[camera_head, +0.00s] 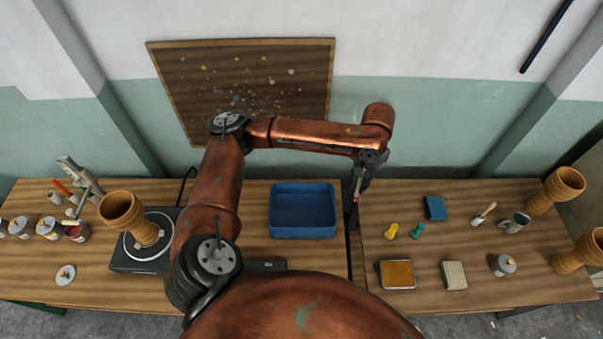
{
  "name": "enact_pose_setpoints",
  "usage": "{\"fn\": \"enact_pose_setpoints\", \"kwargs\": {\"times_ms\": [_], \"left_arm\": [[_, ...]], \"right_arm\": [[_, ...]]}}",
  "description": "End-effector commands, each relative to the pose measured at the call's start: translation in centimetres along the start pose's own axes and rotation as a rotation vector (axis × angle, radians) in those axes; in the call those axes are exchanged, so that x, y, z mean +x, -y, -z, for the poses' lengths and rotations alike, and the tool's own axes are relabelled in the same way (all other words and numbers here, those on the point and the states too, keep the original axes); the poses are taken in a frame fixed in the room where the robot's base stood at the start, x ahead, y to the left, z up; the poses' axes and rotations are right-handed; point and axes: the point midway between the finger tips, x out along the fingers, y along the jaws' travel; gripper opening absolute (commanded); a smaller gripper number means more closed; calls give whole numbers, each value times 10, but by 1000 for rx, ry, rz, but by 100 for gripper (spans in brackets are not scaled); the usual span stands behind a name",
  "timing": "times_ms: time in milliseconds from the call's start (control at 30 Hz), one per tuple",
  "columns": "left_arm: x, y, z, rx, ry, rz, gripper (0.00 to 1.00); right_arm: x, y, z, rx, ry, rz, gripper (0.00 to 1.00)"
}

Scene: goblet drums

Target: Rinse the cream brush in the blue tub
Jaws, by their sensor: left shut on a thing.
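The blue tub (303,232) is an open rectangular basin on the wooden table, right of the middle of my arm. My left gripper (360,182) is to the right of the tub and above the gap between two tables. It points down and is shut on a small thin object (356,196) with a pinkish-red part. The gripper hides most of that object, so I cannot tell whether it is the cream brush. A small brush-like tool (484,213) with a pale end lies on the right table. My right gripper is not in view.
A yellow piece (391,230), a teal piece (417,230), a blue block (435,208), an orange-filled tray (397,274) and a metal mug (514,223) are on the right table. A goblet drum (124,213) stands on a turntable (147,252) at left.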

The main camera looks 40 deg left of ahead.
Motion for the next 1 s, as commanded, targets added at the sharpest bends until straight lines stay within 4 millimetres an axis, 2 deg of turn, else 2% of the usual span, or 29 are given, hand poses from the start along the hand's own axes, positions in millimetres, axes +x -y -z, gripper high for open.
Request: {"fn": "enact_pose_setpoints", "kwargs": {"times_ms": [33, 167, 300, 433, 567, 700, 833, 1000], "left_arm": [[-5, 1, 3, 37, 4, -2, 0], [1, 16, 16, 182, 6, -2, 0], [18, 42, 25, 360, 6, -3, 0], [41, 72, 22, 528, 7, -3, 0], [66, 107, 9, 701, 6, -4, 0], [91, 143, -15, 880, 4, -4, 0], [110, 169, -36, 1011, 0, -3, 0], [123, 186, -53, 1106, -4, -1, 0]], "right_arm": [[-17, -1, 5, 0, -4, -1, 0], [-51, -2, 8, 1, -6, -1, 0], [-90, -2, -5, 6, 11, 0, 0], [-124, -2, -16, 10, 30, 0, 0], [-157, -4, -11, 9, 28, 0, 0], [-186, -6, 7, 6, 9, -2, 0], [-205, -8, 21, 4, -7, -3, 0], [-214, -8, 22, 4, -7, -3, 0]]}}
